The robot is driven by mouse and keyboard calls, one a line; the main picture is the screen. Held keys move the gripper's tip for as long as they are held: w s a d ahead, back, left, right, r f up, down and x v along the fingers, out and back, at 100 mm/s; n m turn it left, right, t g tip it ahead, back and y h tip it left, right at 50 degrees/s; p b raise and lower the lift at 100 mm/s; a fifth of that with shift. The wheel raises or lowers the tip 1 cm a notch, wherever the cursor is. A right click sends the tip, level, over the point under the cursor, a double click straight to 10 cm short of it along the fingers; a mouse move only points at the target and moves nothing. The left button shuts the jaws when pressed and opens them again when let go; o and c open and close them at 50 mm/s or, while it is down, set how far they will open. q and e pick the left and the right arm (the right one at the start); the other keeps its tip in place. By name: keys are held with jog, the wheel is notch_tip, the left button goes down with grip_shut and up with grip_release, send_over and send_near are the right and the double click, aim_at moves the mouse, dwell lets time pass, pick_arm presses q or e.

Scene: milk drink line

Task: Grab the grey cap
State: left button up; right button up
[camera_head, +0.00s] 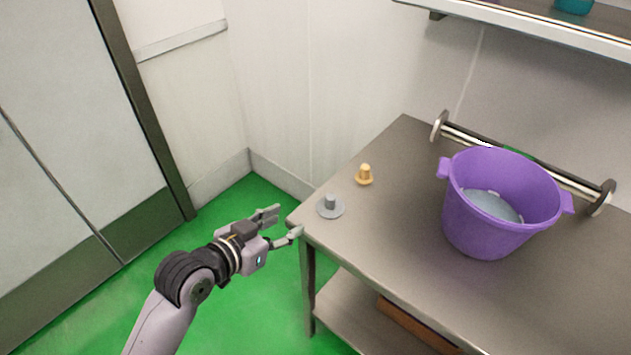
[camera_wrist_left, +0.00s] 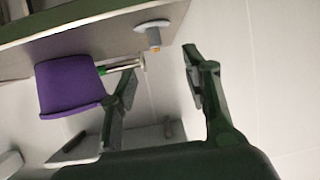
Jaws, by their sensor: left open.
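The grey cap (camera_head: 331,207) is a flat disc with a short knob on top. It sits on the metal table near its left corner. In the left wrist view the grey cap (camera_wrist_left: 152,33) shows near the top, between and beyond the fingers. My left gripper (camera_head: 285,222) is open and empty, just left of the table corner and a short gap from the cap. Its open fingers also show in the left wrist view (camera_wrist_left: 160,72). My right gripper is in neither view.
A purple bucket (camera_head: 500,205) with grey contents stands further right, before a metal bar (camera_head: 470,138). A shelf (camera_head: 540,30) hangs above. Green floor (camera_head: 240,310) is free left of the table.

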pick_arm(q)
jog(key=r, duration=0.1)
jog(key=p, duration=0.1)
send_near(329, 198)
jog(key=x, duration=0.5)
jog(key=shift+w+a, duration=0.3)
jog(key=shift+w+d+f, duration=0.1)
jog(key=shift+w, duration=0.05)
jog(key=shift+s+d+p+x, duration=0.1)
jog(key=shift+d+p+x, duration=0.1)
jog(key=shift+x, duration=1.15)
jog(key=shift+s+d+p+x, duration=0.1)
jog(key=shift+d+p+x, duration=0.1)
jog(key=shift+x, duration=1.1)
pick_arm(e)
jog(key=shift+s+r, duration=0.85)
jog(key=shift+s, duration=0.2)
pick_arm(q)
grip_shut()
